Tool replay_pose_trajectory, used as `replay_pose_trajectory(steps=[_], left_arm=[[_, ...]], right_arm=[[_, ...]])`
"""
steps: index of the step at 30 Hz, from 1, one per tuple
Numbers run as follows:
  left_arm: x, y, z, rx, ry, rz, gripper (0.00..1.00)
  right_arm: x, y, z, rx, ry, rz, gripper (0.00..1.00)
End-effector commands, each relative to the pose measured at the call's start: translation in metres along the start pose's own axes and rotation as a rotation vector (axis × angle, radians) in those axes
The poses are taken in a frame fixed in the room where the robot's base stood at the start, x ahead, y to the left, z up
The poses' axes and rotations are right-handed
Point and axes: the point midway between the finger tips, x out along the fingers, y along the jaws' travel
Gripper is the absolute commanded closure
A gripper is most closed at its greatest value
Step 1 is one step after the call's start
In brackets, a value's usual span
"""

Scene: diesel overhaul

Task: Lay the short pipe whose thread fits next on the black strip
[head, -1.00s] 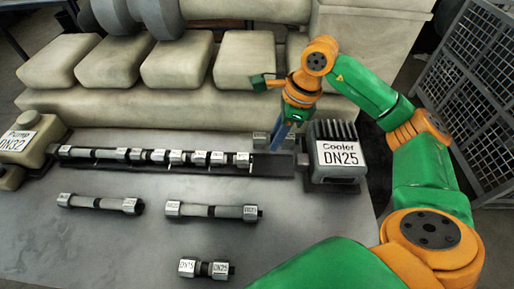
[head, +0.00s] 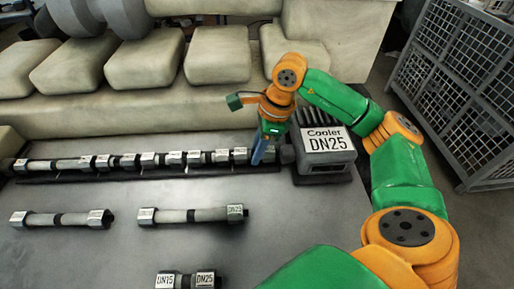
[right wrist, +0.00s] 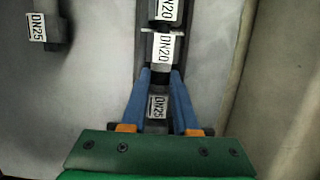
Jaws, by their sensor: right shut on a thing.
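A row of joined pipes and grey fittings (head: 130,160) lies along the black strip (head: 150,176). My right gripper (head: 263,150) points down at the row's right end, beside the Cooler block marked DN25 (head: 325,143). In the right wrist view its blue fingers (right wrist: 160,100) are shut on a short pipe with a DN25 end fitting (right wrist: 157,106). The held pipe is in line with fittings marked DN20 (right wrist: 165,47); whether it touches them or the strip is unclear. In the head view the gripper mostly hides it. My left gripper is out of view.
Loose pipes lie on the grey table: one at left (head: 62,219), one in the middle with a DN25 end (head: 192,214), and a short one marked DN15 and DN25 (head: 186,280) at the front. Beige blocks stand behind; a wire cage (head: 460,90) is at right.

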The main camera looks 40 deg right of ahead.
Motion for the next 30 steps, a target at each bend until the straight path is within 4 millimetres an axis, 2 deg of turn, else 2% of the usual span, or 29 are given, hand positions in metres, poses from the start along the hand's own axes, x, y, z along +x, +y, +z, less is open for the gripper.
replay_pose_trajectory(steps=[23,24,27,30], left_arm=[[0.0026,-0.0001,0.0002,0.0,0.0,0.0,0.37],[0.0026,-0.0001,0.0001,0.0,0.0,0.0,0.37],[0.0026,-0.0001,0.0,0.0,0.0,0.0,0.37],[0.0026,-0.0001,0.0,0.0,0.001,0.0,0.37]], right_arm=[[0.0019,-0.0001,-0.0005,0.0,0.0,-0.001,1.0],[0.0019,-0.0001,-0.0005,0.0,0.0,-0.001,0.61],[0.002,-0.0001,-0.0005,0.0,0.0,0.0,0.37],[0.002,0.0,-0.0005,0.0,0.0,0.0,0.37]])
